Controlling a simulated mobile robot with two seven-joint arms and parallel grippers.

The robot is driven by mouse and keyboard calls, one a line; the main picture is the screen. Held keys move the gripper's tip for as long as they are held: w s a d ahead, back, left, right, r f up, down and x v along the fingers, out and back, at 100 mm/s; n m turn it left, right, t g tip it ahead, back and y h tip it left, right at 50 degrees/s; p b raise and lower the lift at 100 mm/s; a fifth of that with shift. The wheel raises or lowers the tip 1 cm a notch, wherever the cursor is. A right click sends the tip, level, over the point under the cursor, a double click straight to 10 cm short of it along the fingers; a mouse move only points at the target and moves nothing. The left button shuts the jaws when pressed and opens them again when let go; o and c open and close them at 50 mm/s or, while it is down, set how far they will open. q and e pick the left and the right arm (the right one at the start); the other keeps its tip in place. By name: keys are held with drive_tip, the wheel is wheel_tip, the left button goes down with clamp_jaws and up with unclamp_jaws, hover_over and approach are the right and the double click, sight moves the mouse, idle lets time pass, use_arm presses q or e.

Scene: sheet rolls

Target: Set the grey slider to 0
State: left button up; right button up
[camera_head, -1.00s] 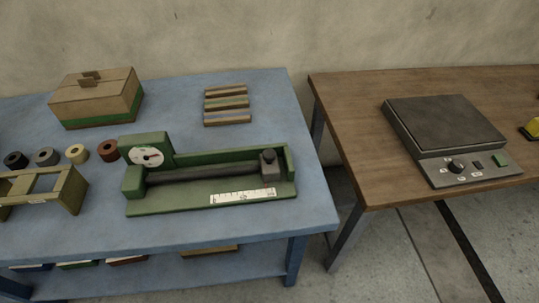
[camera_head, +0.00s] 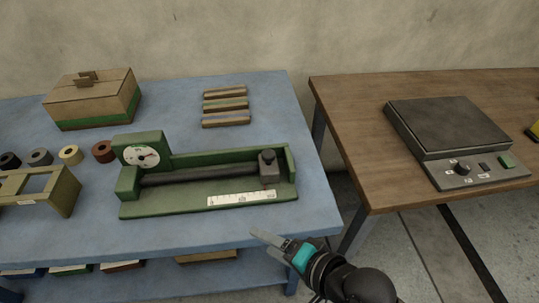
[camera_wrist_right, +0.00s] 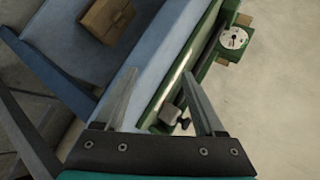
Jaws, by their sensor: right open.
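The grey slider (camera_head: 268,162) is a dark grey block with a knob on top, at the right end of the dark rail (camera_head: 205,175) on the green fixture (camera_head: 140,208). A white printed scale (camera_head: 242,198) lies along the fixture's front, and the slider stands near its right end; the numbers are too small to read. My right gripper (camera_head: 264,239) is open and empty at the blue table's front edge, in front of and apart from the slider. In the right wrist view the slider (camera_wrist_right: 171,114) shows between the open fingers (camera_wrist_right: 160,74). My left gripper is not in view.
A white dial (camera_head: 141,157) sits at the fixture's left end. Several rolls (camera_head: 70,154), a wooden stand (camera_head: 62,190), a box (camera_head: 95,100) and striped strips (camera_head: 226,106) share the blue table (camera_head: 200,232). A brown table (camera_head: 355,100) with a grey device (camera_head: 450,130) stands right.

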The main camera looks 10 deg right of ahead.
wheel_tip(320, 180, up, 3)
drive_tip(key=w+a+m+t+y, duration=0.1)
drive_tip(key=m+t, duration=0.1)
drive_tip(key=m, duration=0.3)
drive_tip(key=m+t+h, duration=0.4)
drive_tip(key=m+t, duration=0.3)
drive_tip(key=m, duration=1.3)
approach(274, 157)
drive_tip(key=x, duration=0.7)
drive_tip(key=p+x, duration=0.1)
drive_tip(key=x, duration=0.3)
drive_tip(key=shift+w+a, duration=0.15)
drive_tip(key=shift+a, duration=0.2)
drive_tip(key=c, duration=0.7)
drive_tip(key=shift+d, duration=0.2)
clamp_jaws()
